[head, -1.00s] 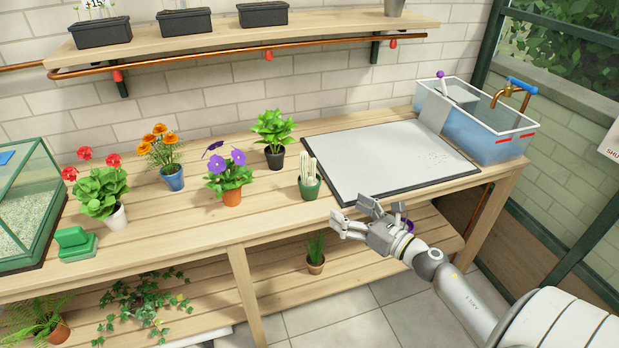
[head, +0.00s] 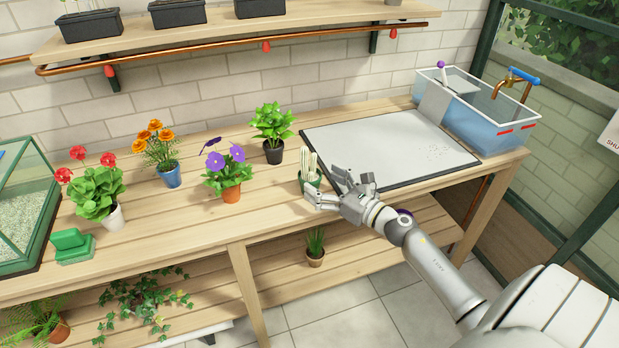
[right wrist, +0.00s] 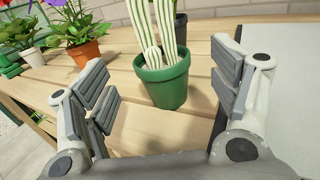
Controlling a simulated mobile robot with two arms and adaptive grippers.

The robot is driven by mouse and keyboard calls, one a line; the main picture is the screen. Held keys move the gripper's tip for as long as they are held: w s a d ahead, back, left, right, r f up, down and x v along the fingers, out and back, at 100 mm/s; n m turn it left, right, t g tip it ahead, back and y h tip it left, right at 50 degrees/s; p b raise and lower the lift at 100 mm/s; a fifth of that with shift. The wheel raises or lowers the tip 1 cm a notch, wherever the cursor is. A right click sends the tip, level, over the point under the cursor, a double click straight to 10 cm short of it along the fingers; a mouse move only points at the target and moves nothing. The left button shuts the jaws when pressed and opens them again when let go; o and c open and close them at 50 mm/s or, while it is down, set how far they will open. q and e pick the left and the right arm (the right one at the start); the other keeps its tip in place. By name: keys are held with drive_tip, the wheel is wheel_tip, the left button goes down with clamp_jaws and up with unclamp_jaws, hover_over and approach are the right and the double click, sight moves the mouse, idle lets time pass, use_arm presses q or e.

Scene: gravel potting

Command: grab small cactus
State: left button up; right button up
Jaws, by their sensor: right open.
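The small cactus (head: 308,164) has pale, striped upright stems and stands upright in a green pot on the bench, left of the white mat. In the right wrist view the cactus stems (right wrist: 162,32) and the green pot (right wrist: 163,82) show straight ahead. My right gripper (head: 325,190) is open, at the front right of the pot, its fingers spread toward it. In the head view it hides part of the pot. In the right wrist view the pot lies just beyond and between the open fingers, with nothing held. My left gripper is not in view.
A potted purple flower (head: 227,170) stands left of the cactus, and a leafy plant in a black pot (head: 273,150) behind it. The white mat (head: 390,145) lies to the right, with a water basin (head: 478,120) beyond. Bare bench shows in front of the flowers.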

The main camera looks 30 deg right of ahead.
sight(315, 177)
drive_tip(key=shift+w, duration=0.3)
drive_tip(key=p+x, duration=0.1)
drive_tip(key=x, duration=0.2)
drive_tip(key=shift+w, duration=0.2)
drive_tip(key=shift+w+a+f, duration=0.1)
drive_tip(key=shift+w+a, duration=0.1)
drive_tip(key=shift+w, duration=0.4)
drive_tip(key=c, duration=1.2)
drive_tip(key=shift+c, duration=0.3)
